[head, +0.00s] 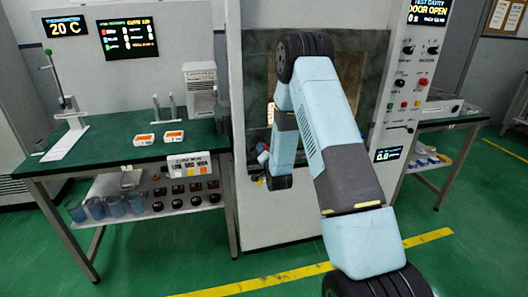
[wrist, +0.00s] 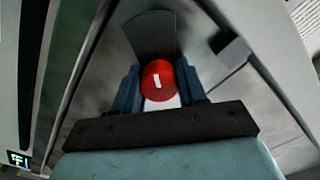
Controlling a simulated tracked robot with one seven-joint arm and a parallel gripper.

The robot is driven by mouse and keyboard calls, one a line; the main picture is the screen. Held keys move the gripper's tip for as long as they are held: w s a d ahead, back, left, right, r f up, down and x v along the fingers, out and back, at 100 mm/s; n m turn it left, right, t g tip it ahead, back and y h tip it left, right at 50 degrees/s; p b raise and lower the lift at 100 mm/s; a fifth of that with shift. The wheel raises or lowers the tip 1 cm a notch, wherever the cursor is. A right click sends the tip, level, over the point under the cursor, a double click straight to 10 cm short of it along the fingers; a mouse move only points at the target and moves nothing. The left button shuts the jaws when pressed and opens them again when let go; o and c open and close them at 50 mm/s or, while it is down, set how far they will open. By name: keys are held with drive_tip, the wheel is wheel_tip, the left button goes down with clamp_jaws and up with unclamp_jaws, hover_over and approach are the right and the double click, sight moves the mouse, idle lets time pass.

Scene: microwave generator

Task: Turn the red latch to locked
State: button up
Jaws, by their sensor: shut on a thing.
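The red latch (wrist: 158,80) is a round red knob with a white mark, seen in the middle of the wrist view. My gripper (wrist: 160,88) has one dark finger on each side of it and is shut on it. The white mark on the knob stands close to upright in the wrist view. A dark grey plate (wrist: 150,35) shows just beyond the knob. In the head view my arm covers much of the microwave cabinet (head: 262,205), and the red latch is hidden or too small to make out there.
A display at the cabinet's top right (head: 428,12) reads "DOOR OPEN". A green-topped bench (head: 100,150) with instruments stands to the left. Another bench (head: 455,122) stands to the right. A dark block (wrist: 229,47) sits right of the latch.

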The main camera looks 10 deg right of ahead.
drive_tip(key=m, duration=0.4)
drive_tip(key=shift+d+f+m, duration=0.15)
drive_tip(key=shift+d+m, duration=0.15)
drive_tip(key=shift+d, duration=0.05)
drive_tip(key=shift+s+m, duration=0.1)
drive_tip(key=shift+m, duration=1.4)
drive_tip(key=shift+a+f, duration=0.1)
drive_tip(key=shift+f, duration=0.05)
drive_tip(key=o, duration=1)
drive_tip(key=shift+a, duration=0.1)
drive_tip(key=shift+o, duration=0.2)
drive_tip(key=s, duration=1.3)
drive_tip(key=shift+s, duration=0.35)
